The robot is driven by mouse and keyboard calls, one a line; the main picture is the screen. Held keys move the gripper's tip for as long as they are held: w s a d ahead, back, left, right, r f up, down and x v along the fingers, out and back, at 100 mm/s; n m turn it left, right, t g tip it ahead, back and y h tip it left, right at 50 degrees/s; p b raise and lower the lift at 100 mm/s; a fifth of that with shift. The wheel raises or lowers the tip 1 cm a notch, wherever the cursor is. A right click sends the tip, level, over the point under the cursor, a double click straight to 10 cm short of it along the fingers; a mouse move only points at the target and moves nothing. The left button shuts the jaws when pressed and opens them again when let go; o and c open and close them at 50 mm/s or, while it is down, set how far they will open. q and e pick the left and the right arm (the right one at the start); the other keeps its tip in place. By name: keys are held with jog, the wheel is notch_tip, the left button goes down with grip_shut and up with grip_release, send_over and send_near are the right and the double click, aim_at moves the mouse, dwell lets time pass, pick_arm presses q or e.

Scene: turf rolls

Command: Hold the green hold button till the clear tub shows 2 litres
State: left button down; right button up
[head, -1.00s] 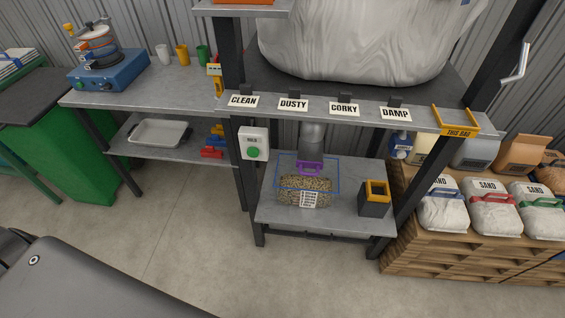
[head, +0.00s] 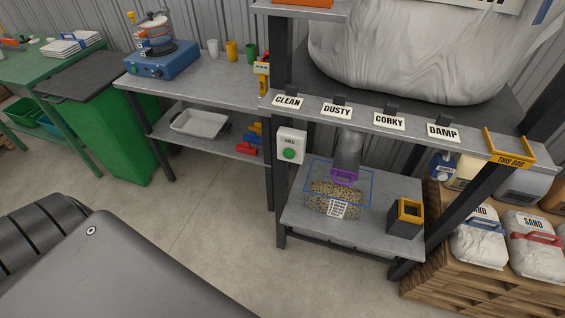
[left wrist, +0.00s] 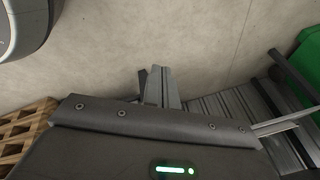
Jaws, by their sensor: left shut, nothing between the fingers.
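The green hold button (head: 289,154) sits on a white box labelled HOLD (head: 291,141), fixed to the rack's front left post. The clear tub (head: 369,190), with blue edges, stands on the rack's lower shelf under a grey spout with a purple collar (head: 345,177). Tan, grainy stuff lies in the tub. A white scale label (head: 338,210) is on its front, too small to read. My left gripper (left wrist: 160,88) shows in the left wrist view, shut and empty, over bare floor, away from the button. My right gripper is in neither view.
A black box with a yellow rim (head: 408,212) stands right of the tub. Sand bags (head: 480,238) lie on a pallet at the right. A bench with a blue machine (head: 160,62) and a green bin (head: 110,130) are at the left.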

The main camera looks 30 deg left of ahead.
pick_arm(q)
jog(key=w+a+r+m+t+h, duration=0.15)
jog(key=w+r+m+t, duration=0.25)
jog(key=w+r, duration=0.7)
jog(key=w+a+r+m+t+h, duration=0.1)
jog(key=w+a+r+m+t, duration=0.25)
jog(key=w+r, duration=0.7)
jog(key=w+d+r+m+t+h, duration=0.1)
jog(key=w+d+r+m+h, duration=0.1)
jog(key=r, duration=0.5)
jog(key=w+d+r+m+t+h, duration=0.1)
jog(key=w+d+r+m+h, duration=0.1)
jog(key=d+r+m+h, duration=0.2)
jog(key=w+d+r+m+t+h, duration=0.1)
jog(key=d+r+m+h, duration=0.2)
jog(key=d+r+m, duration=0.4)
notch_tip(320, 180, up, 4)
jog(key=shift+w+d, duration=0.4)
